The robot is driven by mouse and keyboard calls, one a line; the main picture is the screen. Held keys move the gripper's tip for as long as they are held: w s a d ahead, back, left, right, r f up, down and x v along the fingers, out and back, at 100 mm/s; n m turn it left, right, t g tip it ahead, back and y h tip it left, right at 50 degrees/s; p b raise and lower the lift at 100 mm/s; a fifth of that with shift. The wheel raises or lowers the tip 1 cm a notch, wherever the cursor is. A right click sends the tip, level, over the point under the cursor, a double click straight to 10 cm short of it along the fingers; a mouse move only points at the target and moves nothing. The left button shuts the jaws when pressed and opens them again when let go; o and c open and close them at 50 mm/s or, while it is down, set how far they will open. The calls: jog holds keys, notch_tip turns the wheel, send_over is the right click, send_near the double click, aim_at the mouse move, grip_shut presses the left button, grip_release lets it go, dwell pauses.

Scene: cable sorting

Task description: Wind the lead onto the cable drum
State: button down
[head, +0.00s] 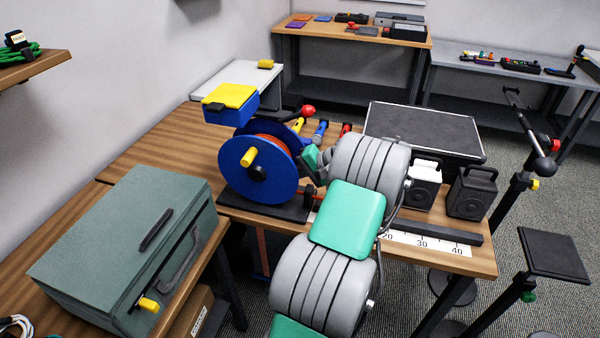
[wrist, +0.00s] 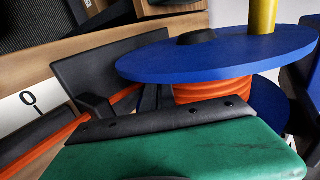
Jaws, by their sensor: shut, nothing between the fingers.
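The cable drum (head: 262,187) is blue, with a yellow crank handle (head: 249,157) on its near face, and stands on a dark base plate. In the wrist view its blue flange (wrist: 200,57) and yellow handle (wrist: 262,15) show close up. The orange lead (wrist: 215,90) is wound around the core, and a length of it (wrist: 45,145) runs off to the lower left beside a black bracket. My gripper (head: 309,180) is shut and empty, just right of the drum. My arm hides part of the table there; whether the gripper touches the drum is unclear.
A blue box with a yellow lid (head: 231,98) stands behind the drum. A red-knobbed lever (head: 308,111) rises beside it. A green case (head: 125,245) stands front left. A black case (head: 423,130) and two small speakers (head: 472,191) stand right. A ruler strip (head: 430,243) lies along the front edge.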

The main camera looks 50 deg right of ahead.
jog(key=shift+x, duration=2.3)
jog(key=shift+w+a+p, duration=0.15)
jog(key=shift+w+p, duration=0.05)
jog(key=shift+p, duration=0.45)
jog(key=shift+w+f, duration=0.1)
jog(key=shift+f, duration=0.1)
jog(key=shift+r, duration=0.1)
